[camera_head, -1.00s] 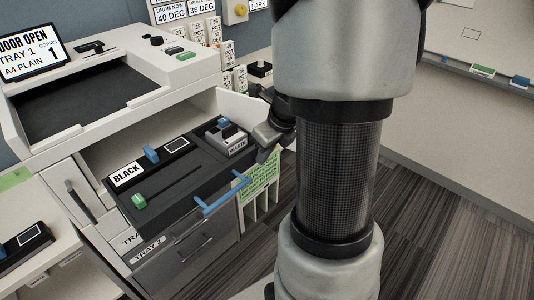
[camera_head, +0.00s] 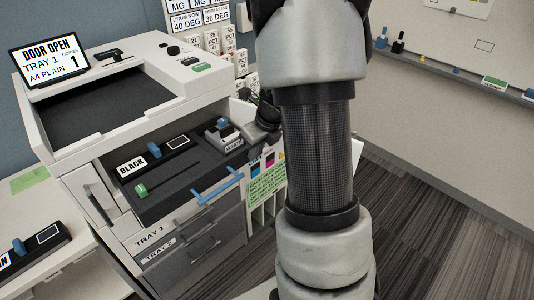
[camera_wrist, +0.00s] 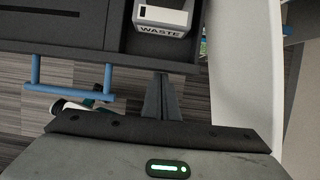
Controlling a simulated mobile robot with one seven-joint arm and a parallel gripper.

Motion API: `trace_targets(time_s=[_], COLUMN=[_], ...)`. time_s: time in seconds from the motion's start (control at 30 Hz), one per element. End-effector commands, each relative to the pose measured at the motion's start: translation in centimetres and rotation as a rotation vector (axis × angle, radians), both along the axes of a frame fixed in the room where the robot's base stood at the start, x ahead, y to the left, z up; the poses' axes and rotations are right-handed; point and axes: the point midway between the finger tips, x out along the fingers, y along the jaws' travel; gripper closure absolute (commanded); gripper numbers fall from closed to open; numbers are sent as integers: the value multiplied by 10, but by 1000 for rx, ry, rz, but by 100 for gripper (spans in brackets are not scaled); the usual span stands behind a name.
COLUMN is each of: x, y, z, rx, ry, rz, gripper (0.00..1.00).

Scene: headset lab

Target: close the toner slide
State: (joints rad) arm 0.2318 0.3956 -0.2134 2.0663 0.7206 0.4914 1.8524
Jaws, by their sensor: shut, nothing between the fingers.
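The toner slide (camera_head: 187,188) is a dark drawer in the printer's front opening, and it still sticks out. It carries a black toner unit marked BLACK with blue and green tabs, and a grey WASTE box (camera_head: 225,135). A blue bar handle (camera_head: 218,187) runs along its front; the handle (camera_wrist: 70,92) also shows at the left in the wrist view. My gripper (camera_wrist: 162,95) has its fingers together and empty, at the slide's front edge, right of the handle and below the WASTE box. I cannot tell whether they touch the edge. In the head view the fingertips are hard to make out.
The printer (camera_head: 120,90) has a screen reading DOOR OPEN. Tray drawers (camera_head: 195,250) lie below the slide. A white panel stands close to the right of my gripper in the wrist view. A side table (camera_head: 30,215) with another cartridge is at the left. The floor at right is clear.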

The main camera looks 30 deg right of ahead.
Motion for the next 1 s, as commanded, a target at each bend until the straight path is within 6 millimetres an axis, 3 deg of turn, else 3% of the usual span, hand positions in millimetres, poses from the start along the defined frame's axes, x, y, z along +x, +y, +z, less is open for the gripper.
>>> trace_targets(time_s=[0.2, 0.5, 0.7, 1.0], x=[51, 99, 112, 114], y=[15, 27, 30, 30], z=[6, 4, 1, 0], rx=[-1, 0, 1, 1], ry=[2, 0, 0, -1], rz=[3, 2, 0, -1], gripper=[100, 100, 100, 100])
